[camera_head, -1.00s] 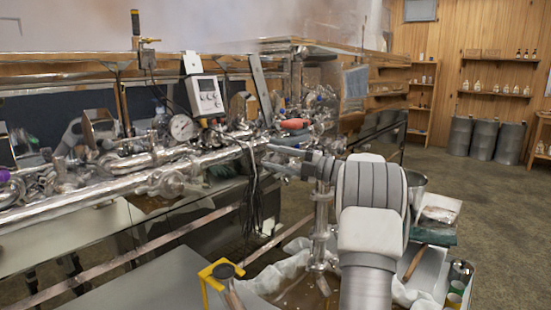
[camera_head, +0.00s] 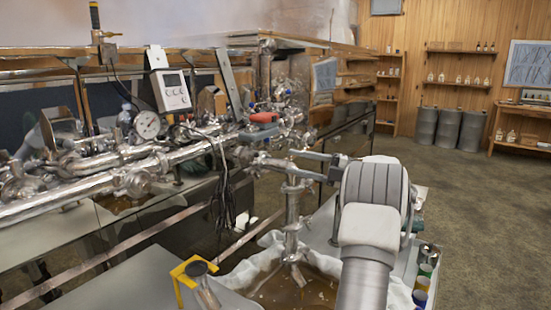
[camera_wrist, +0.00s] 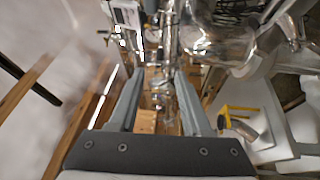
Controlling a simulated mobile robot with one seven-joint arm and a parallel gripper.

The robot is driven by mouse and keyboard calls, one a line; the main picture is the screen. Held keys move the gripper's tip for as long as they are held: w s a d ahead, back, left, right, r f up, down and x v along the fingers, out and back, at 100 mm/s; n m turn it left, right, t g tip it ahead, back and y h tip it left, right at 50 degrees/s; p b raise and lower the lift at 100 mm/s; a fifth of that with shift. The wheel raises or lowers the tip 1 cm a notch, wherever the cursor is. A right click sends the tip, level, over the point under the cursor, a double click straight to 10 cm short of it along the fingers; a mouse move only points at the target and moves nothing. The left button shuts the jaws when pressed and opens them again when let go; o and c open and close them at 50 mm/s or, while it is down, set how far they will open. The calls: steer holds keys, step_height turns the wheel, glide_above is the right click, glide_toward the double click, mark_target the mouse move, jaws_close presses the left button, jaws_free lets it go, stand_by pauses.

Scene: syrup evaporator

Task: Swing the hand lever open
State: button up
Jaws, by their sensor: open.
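My gripper (camera_head: 288,160) reaches left from my wrist toward the valves and pipes at the end of the evaporator. In the wrist view its two fingers (camera_wrist: 158,76) are spread apart, with nothing held between them. Shiny metal piping (camera_wrist: 168,45) lies beyond the fingertips. I cannot clearly single out the hand lever. A red-orange handle (camera_head: 264,117) sits on the pipework a little above and left of my gripper. A vertical metal pipe with a valve body (camera_head: 292,215) stands just below my fingers. Contact with the pipework cannot be told.
A gauge (camera_head: 147,125) and a grey digital meter (camera_head: 171,90) stand on the pipes at left. A black-handled upright (camera_head: 95,17) rises behind them. A yellow frame (camera_head: 185,277) is at bottom. Hanging cables (camera_head: 222,190) are left of my gripper. Open floor (camera_head: 470,210) lies to the right.

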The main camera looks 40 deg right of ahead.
steer(key=shift+v, duration=1.35)
